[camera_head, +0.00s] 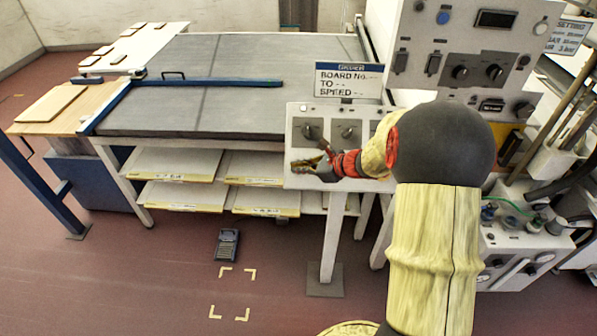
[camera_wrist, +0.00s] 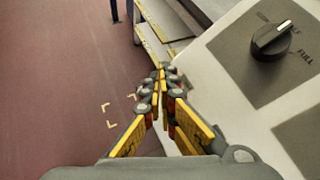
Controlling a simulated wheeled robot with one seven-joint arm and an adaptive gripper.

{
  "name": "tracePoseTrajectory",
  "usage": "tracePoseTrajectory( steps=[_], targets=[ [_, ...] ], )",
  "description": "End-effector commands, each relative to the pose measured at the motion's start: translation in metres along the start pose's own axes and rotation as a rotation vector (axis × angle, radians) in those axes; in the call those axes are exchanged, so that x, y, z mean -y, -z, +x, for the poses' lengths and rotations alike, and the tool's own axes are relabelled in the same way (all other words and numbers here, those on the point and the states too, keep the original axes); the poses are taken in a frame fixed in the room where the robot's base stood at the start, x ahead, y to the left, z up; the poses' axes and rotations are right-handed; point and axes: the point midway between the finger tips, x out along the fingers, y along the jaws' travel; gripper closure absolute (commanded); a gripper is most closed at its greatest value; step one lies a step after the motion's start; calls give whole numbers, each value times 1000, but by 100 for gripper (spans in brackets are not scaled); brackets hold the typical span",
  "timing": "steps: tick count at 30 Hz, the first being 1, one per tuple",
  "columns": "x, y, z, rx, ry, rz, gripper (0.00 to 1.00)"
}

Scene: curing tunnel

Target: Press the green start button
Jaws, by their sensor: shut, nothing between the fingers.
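No green button shows plainly in either view; my arm covers part of the control panels in the head view. My gripper (camera_head: 303,165) is shut and empty, in front of the lower left part of the small white control panel (camera_head: 293,149). In the wrist view, the closed fingertips (camera_wrist: 161,70) are beside the panel's left edge, over its side toward the floor. A black rotary knob (camera_wrist: 271,40) on a grey plate, with a "FULL" mark, is to their right. I cannot tell whether the fingers touch the panel.
A tall grey cabinet (camera_head: 408,32) with knobs and a blue button (camera_head: 443,17) stands behind my arm. A board sign (camera_head: 348,81) rises above the small panel. A dark flat table (camera_head: 200,110) extends left.

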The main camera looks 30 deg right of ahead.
Motion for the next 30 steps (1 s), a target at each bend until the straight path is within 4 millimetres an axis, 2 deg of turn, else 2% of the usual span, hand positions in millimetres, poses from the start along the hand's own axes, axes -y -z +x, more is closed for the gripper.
tracePoseTrajectory(
  steps=[30],
  targets=[
    [5,6,8,0,0,0,100]
  ],
)
